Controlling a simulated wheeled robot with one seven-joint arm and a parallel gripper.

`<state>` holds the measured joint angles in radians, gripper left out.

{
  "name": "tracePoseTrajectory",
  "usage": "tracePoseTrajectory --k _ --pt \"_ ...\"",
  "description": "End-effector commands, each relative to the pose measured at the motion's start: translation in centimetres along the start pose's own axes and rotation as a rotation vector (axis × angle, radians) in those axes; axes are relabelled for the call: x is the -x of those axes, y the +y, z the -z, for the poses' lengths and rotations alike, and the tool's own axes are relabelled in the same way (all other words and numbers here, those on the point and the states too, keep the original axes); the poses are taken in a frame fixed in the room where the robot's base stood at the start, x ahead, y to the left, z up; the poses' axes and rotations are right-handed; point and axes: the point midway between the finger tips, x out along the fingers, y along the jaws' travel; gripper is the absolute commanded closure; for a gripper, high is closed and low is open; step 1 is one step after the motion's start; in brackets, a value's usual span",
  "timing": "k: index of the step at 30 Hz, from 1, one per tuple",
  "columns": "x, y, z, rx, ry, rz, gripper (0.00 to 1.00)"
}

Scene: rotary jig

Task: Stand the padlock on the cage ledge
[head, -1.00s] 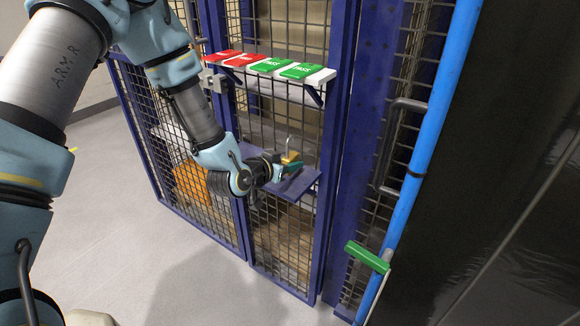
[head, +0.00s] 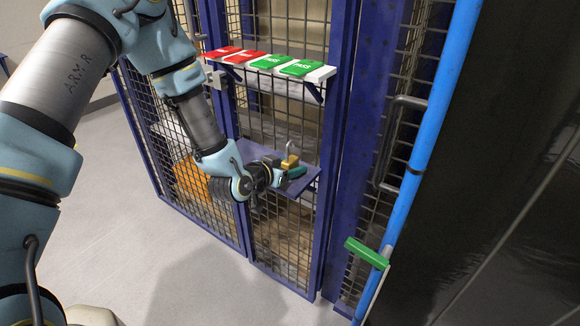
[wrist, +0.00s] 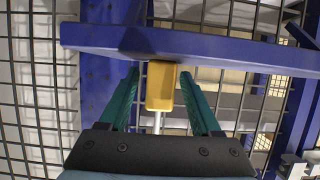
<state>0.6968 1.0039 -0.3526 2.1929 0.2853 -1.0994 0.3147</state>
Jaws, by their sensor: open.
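The padlock (head: 290,161) has a brass body and a silver shackle. It is upright at the blue cage ledge (head: 307,181), shackle up in the head view. In the wrist view the padlock (wrist: 161,86) is inverted, its body meeting the ledge (wrist: 230,49) and its shackle pointing down the picture. My gripper (head: 295,173) is open, with its green fingers at the padlock. In the wrist view the fingers of my gripper (wrist: 161,100) lie on either side of the brass body, with gaps visible. The contact under the padlock is partly hidden in the head view.
A white shelf (head: 328,72) with red and green tags sits above the ledge on the mesh cage door. An orange object (head: 190,180) shows behind the mesh. A blue pole (head: 437,120) and a green handle (head: 367,253) are at the right. The floor at left is clear.

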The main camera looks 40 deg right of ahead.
Motion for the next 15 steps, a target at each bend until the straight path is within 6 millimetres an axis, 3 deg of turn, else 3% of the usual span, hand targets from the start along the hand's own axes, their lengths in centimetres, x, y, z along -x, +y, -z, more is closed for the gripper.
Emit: tracePoseTrajectory --k 8,15 --pt "0.3 0.0 0.4 0.000 0.000 0.000 0.35" --pt "4.8 -0.1 0.0 -0.001 0.000 0.001 0.35"
